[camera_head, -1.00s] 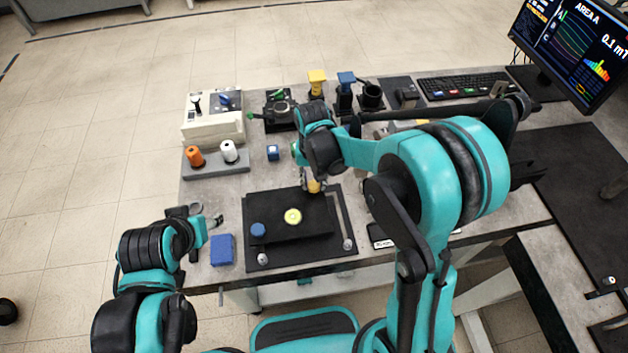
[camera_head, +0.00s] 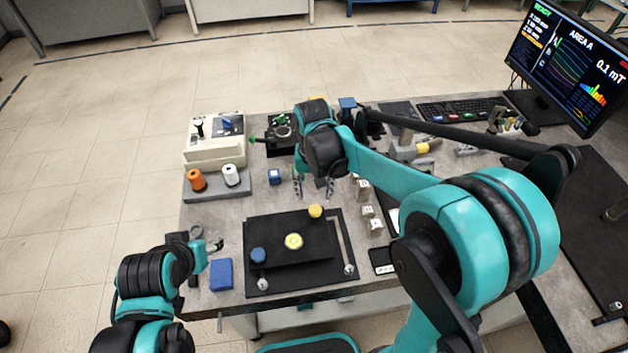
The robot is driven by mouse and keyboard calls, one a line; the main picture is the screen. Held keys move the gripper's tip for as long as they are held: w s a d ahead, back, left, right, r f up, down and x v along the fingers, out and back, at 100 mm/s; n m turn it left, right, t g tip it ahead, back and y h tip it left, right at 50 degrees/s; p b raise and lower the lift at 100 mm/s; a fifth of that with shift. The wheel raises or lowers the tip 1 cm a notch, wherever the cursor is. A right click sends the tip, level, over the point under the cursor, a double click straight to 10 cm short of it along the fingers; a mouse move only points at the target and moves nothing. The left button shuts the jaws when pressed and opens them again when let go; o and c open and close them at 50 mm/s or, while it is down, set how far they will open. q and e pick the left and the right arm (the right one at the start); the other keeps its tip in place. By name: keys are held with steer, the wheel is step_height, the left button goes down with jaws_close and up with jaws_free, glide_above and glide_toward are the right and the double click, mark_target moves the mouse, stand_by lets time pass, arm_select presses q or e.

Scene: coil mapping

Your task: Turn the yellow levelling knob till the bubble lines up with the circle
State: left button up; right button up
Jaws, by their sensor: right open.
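The black levelling plate (camera_head: 277,232) lies on the bench in front of me. The yellow knob (camera_head: 315,211) stands at its back right corner. A blue knob (camera_head: 258,255) is at its front left. The round yellow-green bubble level (camera_head: 293,241) sits near the middle; the bubble is too small to judge against its circle. My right gripper (camera_head: 314,190) is open and empty, its fingers pointing down just behind the yellow knob and apart from it. My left gripper (camera_head: 212,246) is at the bench's left front, beside a blue block; its jaws are too small to read.
The blue block (camera_head: 221,274) lies left of the plate. Orange (camera_head: 197,180) and white (camera_head: 231,175) spools stand on a grey holder behind it. Small metal blocks (camera_head: 368,212) and a phone-like device (camera_head: 383,261) lie to the right. The monitor (camera_head: 570,65) is at the back right.

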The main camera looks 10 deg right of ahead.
step_height(320, 180, up, 5)
steer(key=shift+w, duration=0.1)
stand_by(0.6)
steer(key=s+d+n+t, duration=0.2)
steer(key=s+d+t, duration=0.5)
steer(key=s, duration=0.7)
steer(key=shift+s+d+r, duration=0.15)
steer(key=shift+d+r, duration=0.15)
steer(key=shift+d, duration=0.35)
